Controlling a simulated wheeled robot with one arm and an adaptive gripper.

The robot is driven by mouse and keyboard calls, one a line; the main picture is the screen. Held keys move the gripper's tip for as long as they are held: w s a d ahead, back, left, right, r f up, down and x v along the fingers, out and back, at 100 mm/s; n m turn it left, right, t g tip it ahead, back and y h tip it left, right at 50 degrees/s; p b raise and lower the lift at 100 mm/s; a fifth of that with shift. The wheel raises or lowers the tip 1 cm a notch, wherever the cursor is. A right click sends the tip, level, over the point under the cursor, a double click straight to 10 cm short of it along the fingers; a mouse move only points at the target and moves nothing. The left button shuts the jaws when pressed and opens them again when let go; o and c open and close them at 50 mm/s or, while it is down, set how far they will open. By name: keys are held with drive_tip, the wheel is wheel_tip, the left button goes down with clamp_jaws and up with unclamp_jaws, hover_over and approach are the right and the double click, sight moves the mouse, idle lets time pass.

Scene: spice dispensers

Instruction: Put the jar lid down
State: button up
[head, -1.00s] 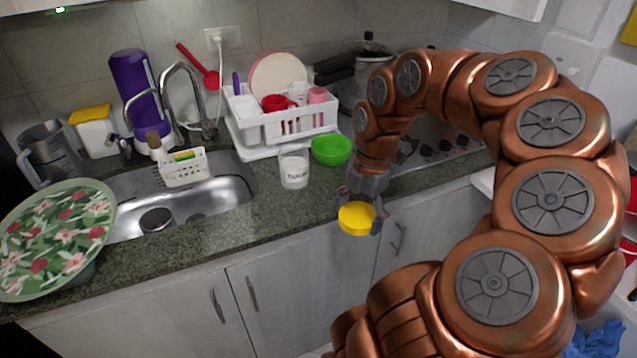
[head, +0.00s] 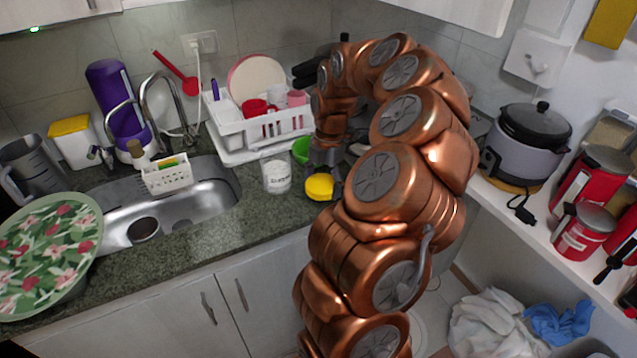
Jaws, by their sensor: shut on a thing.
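The yellow jar lid (head: 319,187) is held in my gripper (head: 325,180), close to the front edge of the counter and right of the white jar. My gripper is shut on it. I cannot tell whether the lid touches the counter. The white labelled jar (head: 276,174) stands upright on the counter with no lid visible on it.
The sink (head: 190,210) lies left of the jar. A white dish rack (head: 235,130) with dishes stands behind. Bare counter (head: 262,222) shows in front of the jar. A rice cooker (head: 520,150) and red canisters (head: 585,228) stand on the right shelf.

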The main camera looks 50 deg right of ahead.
sight(319, 175)
drive_tip(key=shift+w+d+f+p, duration=0.1)
drive_tip(key=shift+w+d+p, duration=0.25)
drive_tip(key=shift+w, duration=0.35)
drive_tip(key=shift+w+d+f+p, duration=0.1)
drive_tip(key=shift+w+d, duration=0.3)
drive_tip(key=shift+w, duration=0.3)
drive_tip(key=shift+f+p, duration=0.9)
drive_tip(key=shift+f, duration=0.8)
drive_tip(key=shift+f+b, duration=0.2)
drive_tip(key=shift+b, duration=0.1)
drive_tip(key=o, duration=0.9)
drive_tip(key=shift+r, duration=0.1)
wheel_tip(319, 175, up, 12)
drive_tip(key=d+b, duration=0.1)
drive_tip(key=b, duration=0.2)
drive_tip(key=shift+d, duration=0.4)
